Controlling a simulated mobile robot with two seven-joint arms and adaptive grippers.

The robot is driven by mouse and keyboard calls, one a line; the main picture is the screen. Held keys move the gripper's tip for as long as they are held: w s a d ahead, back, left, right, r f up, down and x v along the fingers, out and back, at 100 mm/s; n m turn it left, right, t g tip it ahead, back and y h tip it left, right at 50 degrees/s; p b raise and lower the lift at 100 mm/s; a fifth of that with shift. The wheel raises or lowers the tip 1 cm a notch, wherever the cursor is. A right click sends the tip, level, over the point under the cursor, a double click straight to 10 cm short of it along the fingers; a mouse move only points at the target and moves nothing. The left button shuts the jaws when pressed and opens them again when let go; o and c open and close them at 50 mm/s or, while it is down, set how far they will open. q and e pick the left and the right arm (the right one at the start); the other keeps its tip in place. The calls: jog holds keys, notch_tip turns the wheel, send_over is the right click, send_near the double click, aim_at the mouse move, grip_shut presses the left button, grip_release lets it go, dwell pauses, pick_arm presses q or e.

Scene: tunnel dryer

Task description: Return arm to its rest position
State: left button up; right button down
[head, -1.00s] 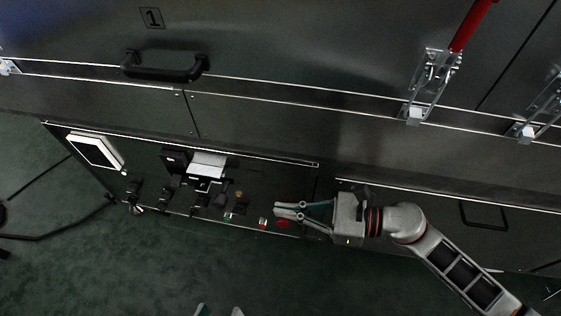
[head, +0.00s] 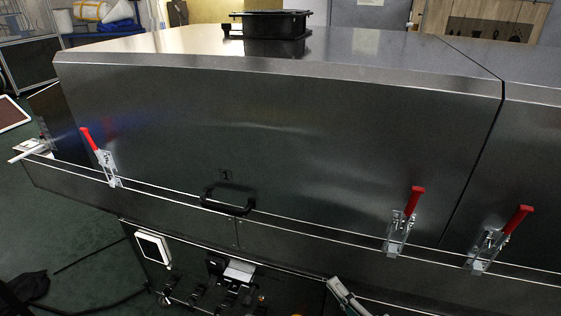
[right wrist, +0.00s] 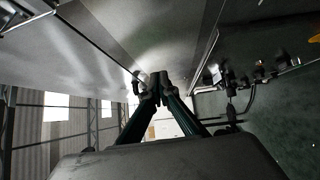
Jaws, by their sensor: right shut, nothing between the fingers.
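My right gripper (head: 338,288) shows at the bottom edge of the head view, in front of the dryer's lower panel, with most of its arm cut off. In the right wrist view the two dark fingers of the right gripper (right wrist: 158,82) meet at their tips, shut and empty. The control panel (head: 190,272) is at the bottom left of the head view, with a white-framed screen (head: 153,248) and several dark controls. The gripper appears to the right of these controls. My left gripper is out of view.
The large metal dryer hood (head: 290,140) carries a black handle (head: 228,203). Red-handled toggle clamps, including one at the right (head: 405,222), stick out from its front edge. Green floor (head: 60,235) is open at left, with dark cables on it.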

pick_arm(q)
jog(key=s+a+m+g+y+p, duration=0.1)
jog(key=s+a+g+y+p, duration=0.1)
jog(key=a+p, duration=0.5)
jog(key=p, duration=0.3)
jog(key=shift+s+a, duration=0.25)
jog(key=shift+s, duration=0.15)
pick_arm(e)
jog(key=s+d+f+m+g+h, duration=0.2)
jog(key=s+m, duration=0.4)
jog(key=s, duration=0.1)
jog(key=s+d+f+m+g+h, duration=0.2)
jog(key=s+f+m, duration=0.1)
jog(key=s+m, duration=0.4)
jog(key=s+d+f+m+g+h, duration=0.1)
jog(key=s+d+f+m+h, duration=0.1)
jog(key=s+m, duration=0.5)
jog(key=shift+s+d+f+g+h, duration=0.2)
jog(key=shift+d+f+g+h, duration=0.1)
jog(key=shift+d+f+g, duration=0.15)
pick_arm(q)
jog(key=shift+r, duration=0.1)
pick_arm(e)
jog(key=shift+r, duration=0.1)
